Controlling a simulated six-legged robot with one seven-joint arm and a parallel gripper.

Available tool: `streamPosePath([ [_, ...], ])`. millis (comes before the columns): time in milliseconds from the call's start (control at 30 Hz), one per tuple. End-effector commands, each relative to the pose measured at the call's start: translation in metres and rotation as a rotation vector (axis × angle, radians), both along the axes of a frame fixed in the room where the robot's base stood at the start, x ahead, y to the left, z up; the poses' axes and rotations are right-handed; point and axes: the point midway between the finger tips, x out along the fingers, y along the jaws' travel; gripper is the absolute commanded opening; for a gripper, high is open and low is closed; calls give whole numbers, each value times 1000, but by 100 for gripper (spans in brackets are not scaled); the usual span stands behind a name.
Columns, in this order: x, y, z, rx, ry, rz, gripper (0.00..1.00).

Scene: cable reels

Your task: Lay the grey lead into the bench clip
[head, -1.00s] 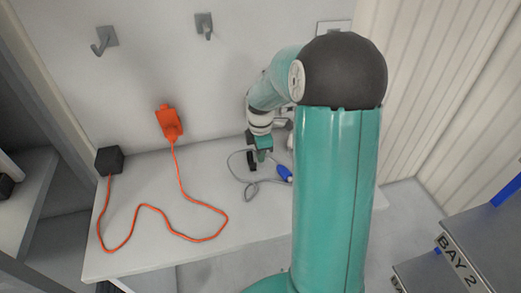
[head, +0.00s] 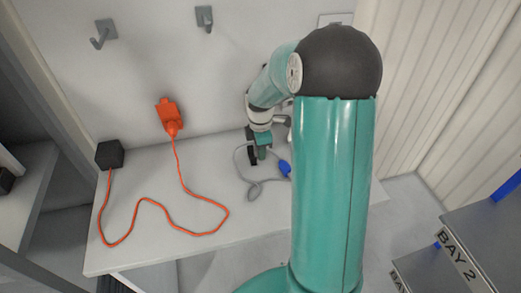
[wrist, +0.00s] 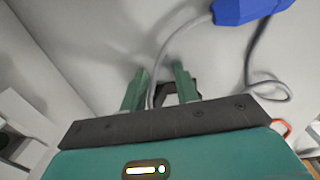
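The grey lead (wrist: 163,55) runs from its blue plug (wrist: 243,10) down between my two green fingers in the wrist view, close to the left one. My gripper (wrist: 160,76) is open, with a clear gap between its fingertips and the lead. A small black clip-like part (wrist: 187,92) shows between the fingers, right of the lead, partly hidden by the right finger. I cannot tell whether the lead touches it. In the head view, my gripper (head: 262,148) is low over the back of the bench, and the lead (head: 254,190) loops beside it to the blue plug (head: 285,168).
An orange lead (head: 150,203) curves over the left of the white bench (head: 190,250), from a black block (head: 110,154) to an orange plug (head: 169,116). Two wall hooks (head: 103,35) are above. My arm hides the bench's right side. Bay steps (head: 455,250) stand at right.

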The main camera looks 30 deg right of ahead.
Motion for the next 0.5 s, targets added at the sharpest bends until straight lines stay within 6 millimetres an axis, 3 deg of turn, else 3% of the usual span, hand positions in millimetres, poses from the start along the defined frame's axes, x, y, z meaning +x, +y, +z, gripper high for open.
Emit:
streamPosePath([
  [33,-14,3,-17,17,42,-2,36],
  [467,-15,2,-17,17,48,-3,36],
  [500,-15,2,-17,18,49,-3,30],
])
